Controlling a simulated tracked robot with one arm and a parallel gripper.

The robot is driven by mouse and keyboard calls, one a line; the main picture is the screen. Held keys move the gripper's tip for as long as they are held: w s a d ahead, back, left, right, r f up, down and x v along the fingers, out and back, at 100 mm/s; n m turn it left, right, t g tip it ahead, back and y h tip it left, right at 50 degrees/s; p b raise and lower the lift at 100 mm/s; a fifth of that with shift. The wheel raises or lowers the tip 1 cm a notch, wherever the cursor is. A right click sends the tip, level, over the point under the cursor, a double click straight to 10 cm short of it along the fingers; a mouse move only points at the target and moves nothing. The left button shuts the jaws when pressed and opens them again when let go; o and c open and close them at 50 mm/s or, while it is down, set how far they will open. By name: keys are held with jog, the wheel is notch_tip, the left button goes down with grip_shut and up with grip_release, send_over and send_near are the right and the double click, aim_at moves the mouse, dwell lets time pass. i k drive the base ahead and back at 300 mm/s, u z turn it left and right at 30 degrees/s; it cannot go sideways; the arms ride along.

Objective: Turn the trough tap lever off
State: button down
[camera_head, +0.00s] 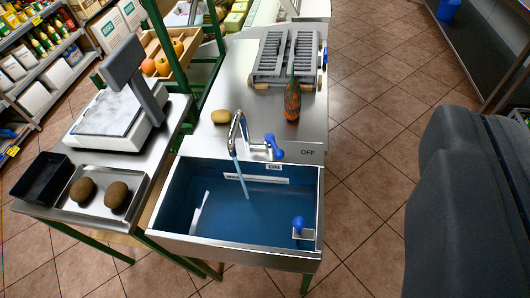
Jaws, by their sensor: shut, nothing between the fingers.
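The trough tap (238,127) is a metal spout at the back edge of the trough. A pale blue stream of water runs from it. Its blue lever (275,147) sits just right of the spout, and an "OFF" label (307,153) is on the metal to the lever's right. The trough (180,215) is a steel-rimmed basin with a blue inside. A blue knob (298,224) on a pale bracket is in its front right corner. My gripper's fingers do not show; a dark grey part that looks like my own body fills the right side.
A bottle-like reddish-green thing (292,102) and a brown oval item (220,116) stand behind the tap. A grey slatted rack (285,60) is further back. A scale (115,110) and a tray of brown items (70,200) are left. Tiled floor is open to the right.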

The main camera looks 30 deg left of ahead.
aim_at(269, 138)
jog(key=u, duration=0.05)
jog(key=i, duration=1)
jog(key=z, duration=0.05)
